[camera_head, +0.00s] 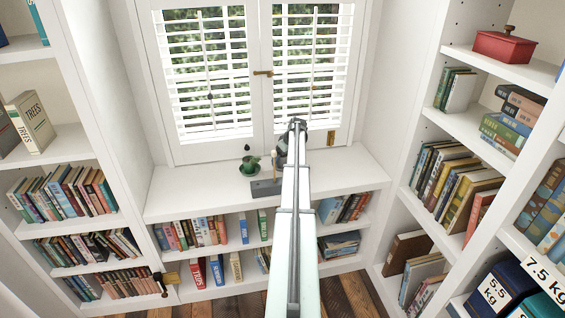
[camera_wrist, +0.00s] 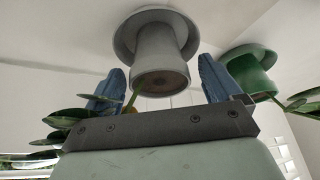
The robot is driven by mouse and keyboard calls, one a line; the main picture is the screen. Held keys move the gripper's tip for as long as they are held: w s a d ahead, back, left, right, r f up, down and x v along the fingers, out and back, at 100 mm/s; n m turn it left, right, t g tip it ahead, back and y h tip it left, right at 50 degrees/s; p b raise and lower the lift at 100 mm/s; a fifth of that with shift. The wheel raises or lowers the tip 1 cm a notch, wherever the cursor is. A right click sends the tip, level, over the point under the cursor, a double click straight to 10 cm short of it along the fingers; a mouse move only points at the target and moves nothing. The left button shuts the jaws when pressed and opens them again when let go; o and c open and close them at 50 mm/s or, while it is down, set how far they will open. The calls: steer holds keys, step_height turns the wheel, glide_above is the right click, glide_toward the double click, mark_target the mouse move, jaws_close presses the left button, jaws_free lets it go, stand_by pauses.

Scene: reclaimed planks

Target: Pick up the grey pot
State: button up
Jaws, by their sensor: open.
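In the wrist view, which is upside down, the grey pot (camera_wrist: 160,70) is a tapering cylinder on a wide round grey saucer, with brown soil and a thin green stem. My gripper (camera_wrist: 161,64) is open, with one blue finger on each side of the pot in the picture. Visible gaps separate the fingers from the pot; how deep they reach around it is unclear. Green leaves (camera_wrist: 70,117) show by the left finger. In the head view, my arm hides much of the sill near its far end, and I cannot clearly pick out the grey pot there.
A green pot (camera_head: 249,166) stands on the white windowsill (camera_head: 180,196); in the wrist view it (camera_wrist: 250,75) is close to the right finger. Shuttered windows (camera_head: 208,75) rise behind. Bookshelves flank both sides. The sill's left part is clear.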

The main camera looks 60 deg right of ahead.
steer(key=shift+w+f, duration=0.1)
steer(key=shift+f, duration=0.15)
steer(key=c, duration=1.4)
steer(key=shift+r, duration=6.55)
steer(key=shift+c, duration=0.2)
steer(key=a+f, duration=0.1)
steer(key=f, duration=0.3)
steer(key=w+a+f, duration=0.1)
steer(key=f, duration=0.1)
steer(key=shift+a+f, duration=0.15)
steer(key=shift+a, duration=0.2)
steer(key=f, duration=0.1)
steer(key=f+m, duration=0.1)
steer(key=f, duration=0.1)
steer(key=shift+s+d+f, duration=0.25)
steer(key=shift+s+f, duration=0.05)
steer(key=shift+s, duration=0.1)
steer(key=d+m, duration=0.1)
steer(key=m+h, duration=0.1)
steer(key=shift+s+d+r+m+g, duration=0.1)
steer(key=shift+d+r+m+g, duration=0.05)
steer(key=shift+d+m+g, duration=0.2)
steer(key=shift+d+r+m+h, duration=0.1)
steer(key=shift+d+m+h, duration=0.35)
steer(key=shift+m, duration=0.5)
